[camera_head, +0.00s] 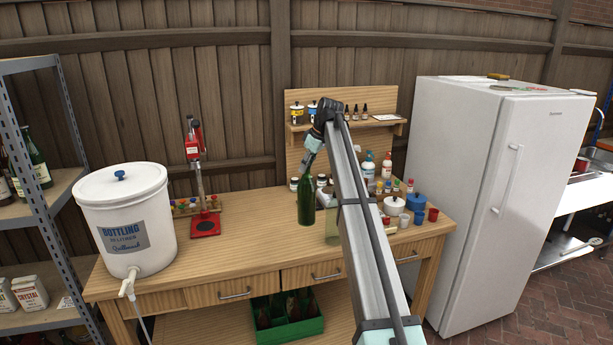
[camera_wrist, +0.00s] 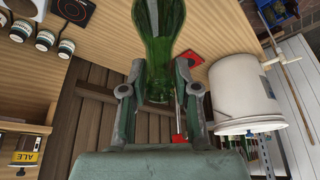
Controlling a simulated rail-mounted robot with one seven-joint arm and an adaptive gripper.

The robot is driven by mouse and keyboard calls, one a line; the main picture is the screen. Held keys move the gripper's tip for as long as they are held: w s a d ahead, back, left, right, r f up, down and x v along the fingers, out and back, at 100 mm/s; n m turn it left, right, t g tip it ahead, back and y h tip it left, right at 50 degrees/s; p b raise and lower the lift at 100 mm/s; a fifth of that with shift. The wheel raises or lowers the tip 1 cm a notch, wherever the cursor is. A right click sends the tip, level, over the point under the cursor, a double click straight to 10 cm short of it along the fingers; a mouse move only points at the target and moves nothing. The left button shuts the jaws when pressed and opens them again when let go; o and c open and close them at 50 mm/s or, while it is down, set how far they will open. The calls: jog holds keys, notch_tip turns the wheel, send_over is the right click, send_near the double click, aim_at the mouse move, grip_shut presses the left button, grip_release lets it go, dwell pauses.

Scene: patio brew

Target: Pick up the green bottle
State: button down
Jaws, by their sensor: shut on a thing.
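The green bottle (camera_head: 306,203) is upright at the wooden workbench (camera_head: 250,250), to the left of my arm. In the wrist view the green bottle (camera_wrist: 160,30) lies between the two fingers of my gripper (camera_wrist: 160,85), which is shut on it near its neck. In the head view my gripper (camera_head: 312,150) is at the top of the bottle, partly hidden by my arm. I cannot tell whether the bottle's base touches the bench top.
A white bottling bucket (camera_head: 125,215) and a red capping tool (camera_head: 205,222) stand left on the bench. Jars and bottles, including a white pot (camera_head: 394,205), crowd the right. A white fridge (camera_head: 490,190) stands beside the bench. The middle front of the bench is clear.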

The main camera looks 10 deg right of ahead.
notch_tip(320, 180, up, 9)
jog(key=b, duration=0.2)
dwell(0.6)
jog(key=shift+r, duration=0.3)
jog(key=shift+f, duration=0.1)
